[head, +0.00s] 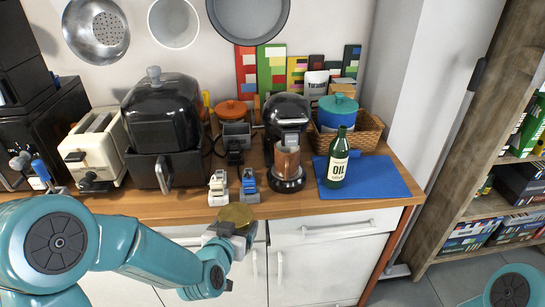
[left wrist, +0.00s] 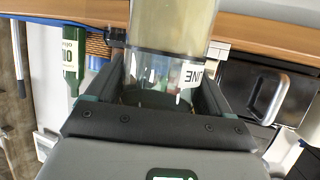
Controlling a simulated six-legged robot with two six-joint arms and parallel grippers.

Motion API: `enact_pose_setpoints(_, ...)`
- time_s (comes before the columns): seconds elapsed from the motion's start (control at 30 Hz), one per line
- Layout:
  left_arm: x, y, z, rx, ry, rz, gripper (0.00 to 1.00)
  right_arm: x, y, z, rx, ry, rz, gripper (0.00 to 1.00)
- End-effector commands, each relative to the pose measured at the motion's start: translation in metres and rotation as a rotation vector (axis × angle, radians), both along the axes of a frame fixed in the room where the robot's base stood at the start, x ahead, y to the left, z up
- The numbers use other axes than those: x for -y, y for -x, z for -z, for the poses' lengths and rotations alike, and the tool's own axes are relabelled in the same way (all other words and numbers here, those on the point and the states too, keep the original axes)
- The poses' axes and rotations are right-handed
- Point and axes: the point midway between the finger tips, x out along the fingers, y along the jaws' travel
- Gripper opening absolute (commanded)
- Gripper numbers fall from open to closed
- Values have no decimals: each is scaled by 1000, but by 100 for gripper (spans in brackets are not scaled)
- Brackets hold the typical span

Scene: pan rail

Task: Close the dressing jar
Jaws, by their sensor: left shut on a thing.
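The dressing jar (head: 236,214) shows in the head view as a round, olive-gold top just in front of the counter's front edge. In the left wrist view the jar (left wrist: 175,25) is a clear cylinder with a pale yellow part and a clear part. My left gripper (head: 232,233) is shut on the jar; its two fingers (left wrist: 150,95) lie on either side of the clear part. I cannot tell whether the gold top is a lid or the contents. My right gripper is out of view; only part of that arm shows at the lower right.
The wooden counter (head: 140,207) carries a toaster (head: 95,148), an air fryer (head: 165,125), a coffee machine (head: 287,115) and a green oil bottle (head: 337,160) on a blue mat (head: 385,180). Two small grinder-like items (head: 219,187) stand just behind the jar. Cabinet fronts (head: 335,260) lie below.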

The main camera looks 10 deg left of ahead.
Motion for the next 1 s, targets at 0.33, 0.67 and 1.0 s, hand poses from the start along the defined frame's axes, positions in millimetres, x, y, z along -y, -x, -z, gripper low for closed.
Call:
enact_pose_setpoints(0.33,47,23,26,-2,1,216,27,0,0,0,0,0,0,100)
enact_pose_setpoints(0.67,119,56,64,1,2,550,27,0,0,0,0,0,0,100)
enact_pose_setpoints(1.0,151,71,80,5,1,697,27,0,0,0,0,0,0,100)
